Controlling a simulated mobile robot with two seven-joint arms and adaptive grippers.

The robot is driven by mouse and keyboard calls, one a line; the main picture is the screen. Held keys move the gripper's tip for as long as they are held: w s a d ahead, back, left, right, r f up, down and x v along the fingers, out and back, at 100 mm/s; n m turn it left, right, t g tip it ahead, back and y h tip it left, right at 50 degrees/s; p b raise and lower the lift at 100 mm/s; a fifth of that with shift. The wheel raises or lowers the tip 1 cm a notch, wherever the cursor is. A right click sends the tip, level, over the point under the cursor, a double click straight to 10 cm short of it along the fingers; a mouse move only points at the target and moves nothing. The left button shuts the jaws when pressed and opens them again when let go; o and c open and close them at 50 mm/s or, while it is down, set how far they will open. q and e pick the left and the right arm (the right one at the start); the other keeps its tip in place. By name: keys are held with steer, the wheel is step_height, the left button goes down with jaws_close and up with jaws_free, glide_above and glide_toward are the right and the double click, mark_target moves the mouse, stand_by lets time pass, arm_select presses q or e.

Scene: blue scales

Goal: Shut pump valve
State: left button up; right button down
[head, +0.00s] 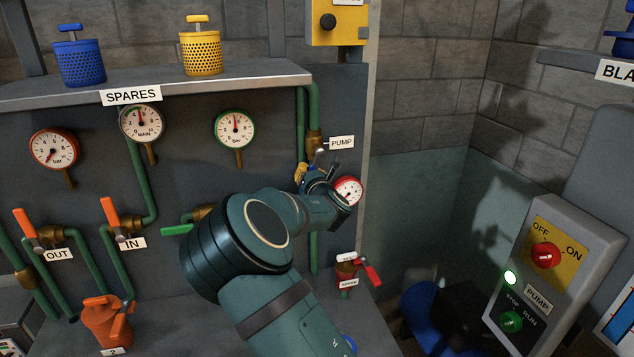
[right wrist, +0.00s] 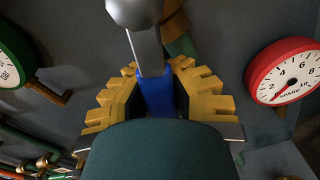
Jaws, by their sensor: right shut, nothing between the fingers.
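The pump valve is beside the PUMP label (head: 341,142) on the right-hand green pipe in the head view, mostly hidden by my right gripper (head: 308,172). In the right wrist view its lever (right wrist: 146,48) is a grey metal arm with a blue grip (right wrist: 157,95). The blue grip shows between the yellow stepped fingers of my right gripper (right wrist: 155,78), which is shut with nothing held. I cannot tell whether the fingers touch the grip. My left gripper is not in view.
A red-rimmed gauge (head: 347,191) is just right of my right gripper. A spare valve with a red handle (head: 368,272) is below. The SPARES shelf (head: 230,83) is up left. A pump switch box (head: 535,275) stands at right.

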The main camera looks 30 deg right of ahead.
steer(key=shift+w+a+r+m+b, duration=0.15)
steer(key=shift+a+r+m+b, duration=0.7)
steer(key=shift+m, duration=1.4)
steer(key=shift+w+a+r+m+b, duration=0.2)
steer(key=shift+a+r+m+b, duration=0.25)
steer(key=shift+r+m+b, duration=1.2)
steer(key=shift+w+a+r+m+b, duration=0.15)
steer(key=shift+a+r+m+b, duration=0.35)
steer(key=shift+m, duration=2.3)
steer(key=shift+a+r, duration=0.1)
steer(key=shift+a, duration=0.05)
steer(key=c, duration=0.8)
jaws_free()
steer(key=shift+s, duration=0.2)
steer(key=shift+w, duration=0.1)
